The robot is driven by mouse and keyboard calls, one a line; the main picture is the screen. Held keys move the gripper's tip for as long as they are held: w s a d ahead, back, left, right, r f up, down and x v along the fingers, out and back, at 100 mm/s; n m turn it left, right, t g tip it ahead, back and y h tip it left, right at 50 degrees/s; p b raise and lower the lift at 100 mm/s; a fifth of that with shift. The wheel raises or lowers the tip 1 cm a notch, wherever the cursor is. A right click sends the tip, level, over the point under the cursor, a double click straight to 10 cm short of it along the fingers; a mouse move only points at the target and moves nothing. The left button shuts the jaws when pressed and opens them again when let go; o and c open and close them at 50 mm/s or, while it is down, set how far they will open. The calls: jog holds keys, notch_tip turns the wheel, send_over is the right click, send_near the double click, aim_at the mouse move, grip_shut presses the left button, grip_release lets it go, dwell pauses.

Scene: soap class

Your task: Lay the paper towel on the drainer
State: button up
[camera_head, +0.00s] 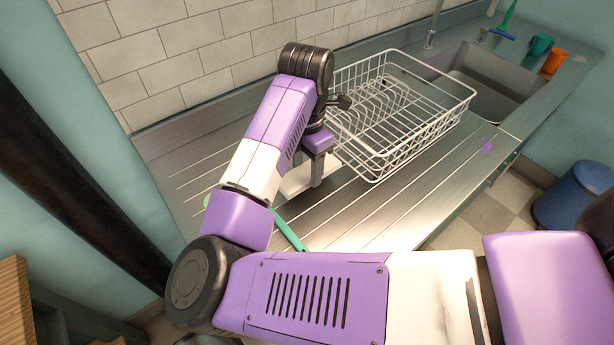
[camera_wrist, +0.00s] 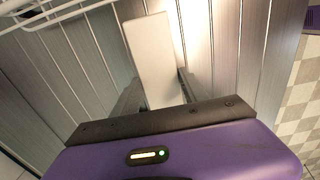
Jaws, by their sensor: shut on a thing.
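My gripper (camera_head: 314,172) points down over the ribbed metal drainboard, just left of the white wire drainer (camera_head: 428,133). In the wrist view, my gripper (camera_wrist: 159,94) has its two fingers on either side of a long, pale, flat-faced thing, which I take as the paper towel (camera_wrist: 152,52). It is shut on it. The towel stretches out past the fingertips over the metal. In the head view, the white towel (camera_head: 294,181) shows only in part, beside the fingers and behind my arm. I cannot tell whether it touches the drainboard. A corner of the wire drainer (camera_wrist: 45,14) shows at the upper left of the wrist view.
The drainer looks empty. A sink (camera_head: 490,85) lies behind it, with a teal cup (camera_head: 540,45) and an orange cup (camera_head: 554,62) at its far side. A teal handle (camera_head: 290,232) lies on the drainboard near my arm. The front of the drainboard (camera_head: 385,215) is clear.

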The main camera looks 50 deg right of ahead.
aim_at(307, 172)
jog(key=shift+f, duration=2.15)
jog(key=shift+f, duration=0.2)
jog(key=o, duration=1.3)
jog(key=shift+r, duration=0.2)
notch_tip(307, 172, up, 12)
jog(key=shift+r+b, duration=0.1)
jog(key=shift+b, duration=0.7)
